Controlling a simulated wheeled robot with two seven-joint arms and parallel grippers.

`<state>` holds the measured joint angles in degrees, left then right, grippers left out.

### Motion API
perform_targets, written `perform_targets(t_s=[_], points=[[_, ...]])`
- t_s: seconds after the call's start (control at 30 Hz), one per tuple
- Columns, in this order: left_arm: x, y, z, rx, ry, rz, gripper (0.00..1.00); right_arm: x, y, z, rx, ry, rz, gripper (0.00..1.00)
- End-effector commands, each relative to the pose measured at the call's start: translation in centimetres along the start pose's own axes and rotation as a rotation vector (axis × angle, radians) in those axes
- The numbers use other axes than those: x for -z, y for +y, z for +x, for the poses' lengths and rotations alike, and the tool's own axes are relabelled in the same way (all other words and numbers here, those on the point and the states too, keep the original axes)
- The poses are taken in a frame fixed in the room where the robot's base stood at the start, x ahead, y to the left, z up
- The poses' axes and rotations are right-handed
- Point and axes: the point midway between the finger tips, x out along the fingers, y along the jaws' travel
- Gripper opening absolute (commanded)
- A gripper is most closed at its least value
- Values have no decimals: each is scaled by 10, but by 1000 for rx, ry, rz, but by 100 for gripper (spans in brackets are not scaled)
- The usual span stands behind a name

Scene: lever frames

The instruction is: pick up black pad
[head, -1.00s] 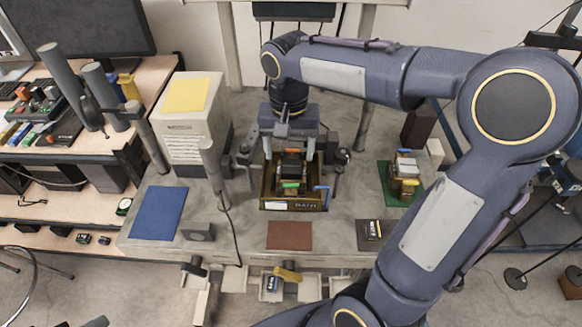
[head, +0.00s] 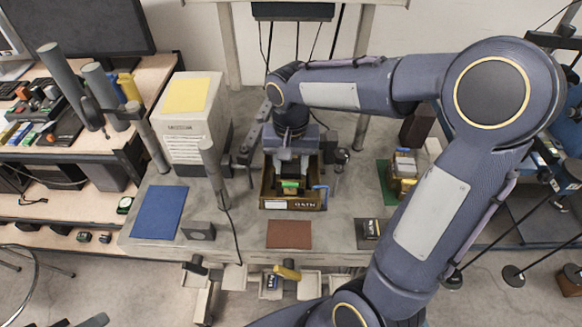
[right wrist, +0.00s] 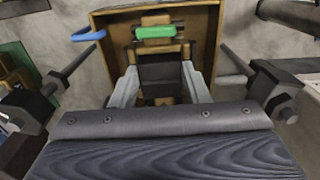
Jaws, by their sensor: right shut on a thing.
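My right gripper (head: 290,167) reaches down into a brown open box (head: 266,190) on the grey bench. In the right wrist view its two fingers (right wrist: 160,88) are shut on the black pad (right wrist: 162,72), a dark block between them. The pad is mostly hidden by the gripper in the head view. A green bar (head: 290,184) lies beside the pad in the box, and it also shows in the right wrist view (right wrist: 155,32). I cannot tell whether the pad is clear of what is under it. My left gripper is not in view.
A blue mat (head: 159,212), a brown mat (head: 289,234) and a green mat (head: 386,184) with blocks lie on the bench. A white cabinet (head: 183,135) stands at left. Grey posts (head: 212,165) rise nearby.

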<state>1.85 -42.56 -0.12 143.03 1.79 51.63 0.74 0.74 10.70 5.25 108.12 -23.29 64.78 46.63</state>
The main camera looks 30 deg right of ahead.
Motion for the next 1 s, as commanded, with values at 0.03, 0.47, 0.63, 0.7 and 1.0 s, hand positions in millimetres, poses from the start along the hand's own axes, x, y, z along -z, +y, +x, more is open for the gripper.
perform_targets(t_s=[0.03, 0.47, 0.63, 0.7, 1.0], points=[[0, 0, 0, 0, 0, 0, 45, 0, 0, 0, 0, 0, 0, 12], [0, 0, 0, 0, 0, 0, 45, 1, 0, -8, 2, 3, 0, 6], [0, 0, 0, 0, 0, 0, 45, 1, -1, -29, 4, 5, 0, 6], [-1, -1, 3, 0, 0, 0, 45, -6, -2, -40, 5, 7, -3, 6], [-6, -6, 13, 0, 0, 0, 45, -68, -13, -98, 5, 6, -8, 6]])
